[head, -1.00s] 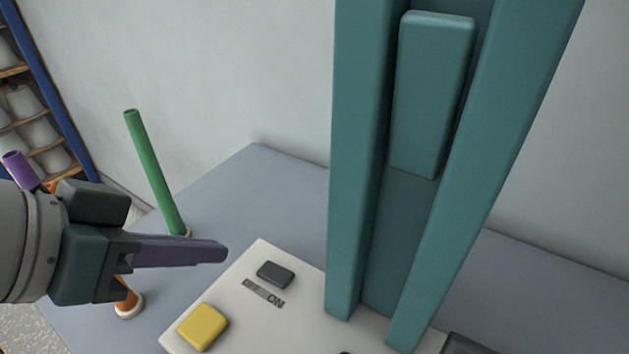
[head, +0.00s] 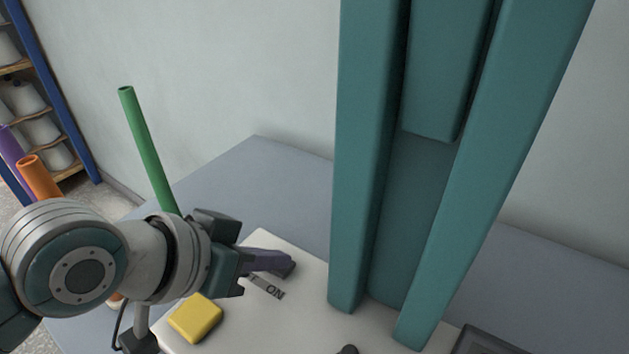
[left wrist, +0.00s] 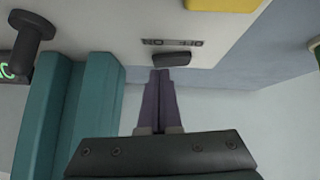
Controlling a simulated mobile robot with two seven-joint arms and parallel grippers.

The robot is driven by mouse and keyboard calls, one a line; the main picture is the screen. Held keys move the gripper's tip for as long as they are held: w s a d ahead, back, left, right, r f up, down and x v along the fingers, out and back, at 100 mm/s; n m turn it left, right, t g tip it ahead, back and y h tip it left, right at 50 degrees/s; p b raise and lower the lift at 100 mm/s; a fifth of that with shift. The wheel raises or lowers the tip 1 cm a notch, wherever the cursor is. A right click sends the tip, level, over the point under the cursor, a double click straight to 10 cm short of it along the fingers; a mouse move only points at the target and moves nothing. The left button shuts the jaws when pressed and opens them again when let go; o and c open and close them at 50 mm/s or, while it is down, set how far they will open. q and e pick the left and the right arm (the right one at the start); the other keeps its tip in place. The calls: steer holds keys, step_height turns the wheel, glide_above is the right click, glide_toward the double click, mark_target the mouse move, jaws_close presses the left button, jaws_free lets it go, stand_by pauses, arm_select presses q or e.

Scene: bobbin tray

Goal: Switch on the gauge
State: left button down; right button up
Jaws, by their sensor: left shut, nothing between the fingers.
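The gauge is a pale base (head: 318,325) with a tall teal frame (head: 362,160) on it. Its dark rocker switch (left wrist: 172,60) lies beside an OFF/ON label (head: 268,287); in the head view my fingers mostly cover the switch. My left gripper (head: 286,264) is shut and empty, its tips at the switch. In the left wrist view the closed fingertips (left wrist: 160,73) reach the switch's near edge; I cannot tell whether they touch. A green lit character (left wrist: 6,70) shows on a dark panel at that view's left edge. My right gripper is out of view.
A yellow block (head: 196,318) sits on the base near the label. A dark knob (left wrist: 32,40) stands out on the base. A green post (head: 148,150), an orange post (head: 40,177) and a purple post (head: 10,150) stand at left. A shelf with white spools (head: 40,130) is behind.

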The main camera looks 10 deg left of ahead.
arm_select(q)
steer(key=shift+f, duration=0.1)
stand_by(0.3)
steer(key=shift+f+y+p, duration=0.1)
steer(key=shift+y+p, duration=0.2)
steer(key=shift+p, duration=0.1)
steer(key=shift+d+f, duration=0.15)
steer(key=shift+f, duration=0.1)
steer(key=shift+a, duration=0.2)
steer(key=shift+w+a+r, duration=0.25)
steer(key=shift+a, duration=0.4)
